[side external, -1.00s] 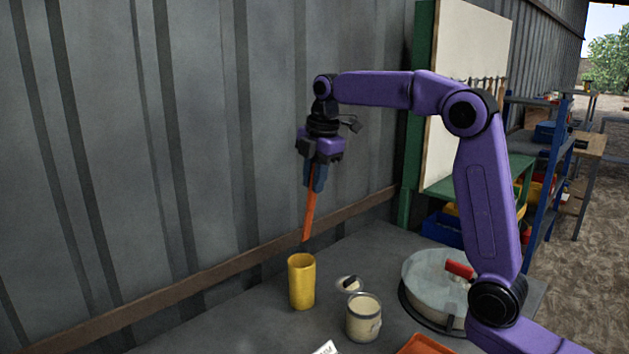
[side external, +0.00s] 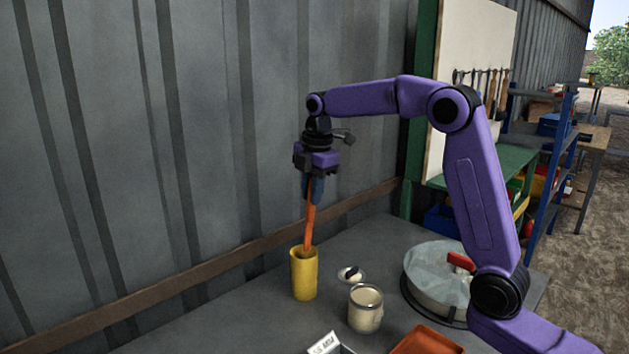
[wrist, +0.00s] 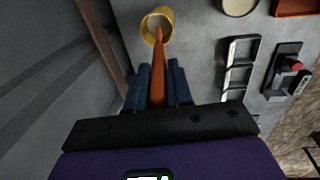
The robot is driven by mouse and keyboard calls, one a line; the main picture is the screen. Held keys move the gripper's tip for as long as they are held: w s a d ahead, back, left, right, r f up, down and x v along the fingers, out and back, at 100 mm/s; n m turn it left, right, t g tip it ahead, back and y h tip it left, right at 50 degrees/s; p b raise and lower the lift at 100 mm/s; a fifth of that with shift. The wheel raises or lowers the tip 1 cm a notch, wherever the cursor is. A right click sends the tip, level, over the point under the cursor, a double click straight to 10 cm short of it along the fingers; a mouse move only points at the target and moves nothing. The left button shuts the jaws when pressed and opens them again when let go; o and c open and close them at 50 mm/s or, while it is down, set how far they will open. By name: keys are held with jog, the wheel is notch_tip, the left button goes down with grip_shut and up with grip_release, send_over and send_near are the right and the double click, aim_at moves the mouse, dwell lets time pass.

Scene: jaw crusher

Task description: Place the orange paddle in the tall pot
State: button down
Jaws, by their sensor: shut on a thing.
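The orange paddle (side external: 309,228) hangs nearly upright, slightly tilted, from my gripper (side external: 312,196). My gripper is shut on its upper end. The tall yellow pot (side external: 304,276) stands upright on the grey table. In the side view, the paddle's lower end is at the pot's mouth and its tip seems to be just inside the rim. In the wrist view, the paddle (wrist: 158,75) runs from between the blue fingers (wrist: 158,84) toward the yellow pot (wrist: 168,16), its tip overlapping the opening.
A cream-filled jar (side external: 366,308) and a small dish (side external: 351,274) stand right of the pot. A round basin (side external: 436,272) with a red item is farther right. An orange tray (side external: 425,342) lies at the front edge. The corrugated wall (side external: 150,150) is close behind.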

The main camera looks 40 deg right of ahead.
jog(key=w+f+g, duration=0.1)
jog(key=w+f, duration=0.2)
jog(key=f, duration=0.8)
jog(key=shift+f+g, duration=0.25)
jog(key=shift+g, duration=0.05)
jog(key=shift+w, duration=0.1)
jog(key=c, duration=0.9)
grip_release()
jog(key=shift+c, duration=0.2)
